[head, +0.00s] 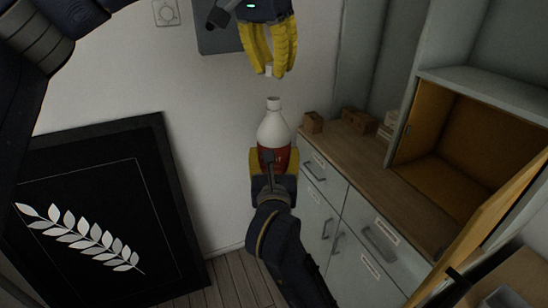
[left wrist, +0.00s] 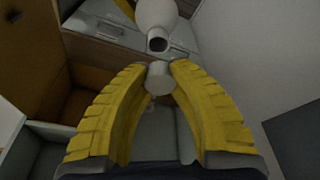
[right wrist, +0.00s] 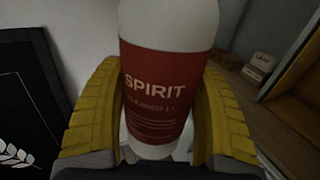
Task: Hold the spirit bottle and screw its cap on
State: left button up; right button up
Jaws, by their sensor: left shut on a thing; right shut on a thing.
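The spirit bottle (head: 274,130) is white with a red label and stands upright in the air. My right gripper (head: 272,158) is shut on its lower body; the label reads SPIRIT in the right wrist view (right wrist: 155,85). My left gripper (head: 269,72) is above the bottle, fingers pointing down, shut on the small white cap (head: 269,71). The cap (left wrist: 160,76) sits between the fingertips in the left wrist view, with the open bottle mouth (left wrist: 157,41) just beyond it. A gap separates cap and bottle neck.
A wooden counter (head: 355,160) with small brown boxes (head: 358,120) runs along the right, above grey drawers. An open cabinet (head: 450,140) with an orange-brown inside stands at far right. A black panel with a white leaf design (head: 90,220) leans at the left wall.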

aim_at(274, 99)
pick_arm(q)
jog(key=shift+f, duration=1.8)
jog(key=shift+g+y, duration=0.3)
jog(key=shift+y, duration=0.1)
jog(key=shift+f, duration=0.15)
jog(key=shift+s+f, duration=0.1)
jog(key=shift+f, duration=0.7)
jog(key=shift+f, duration=0.55)
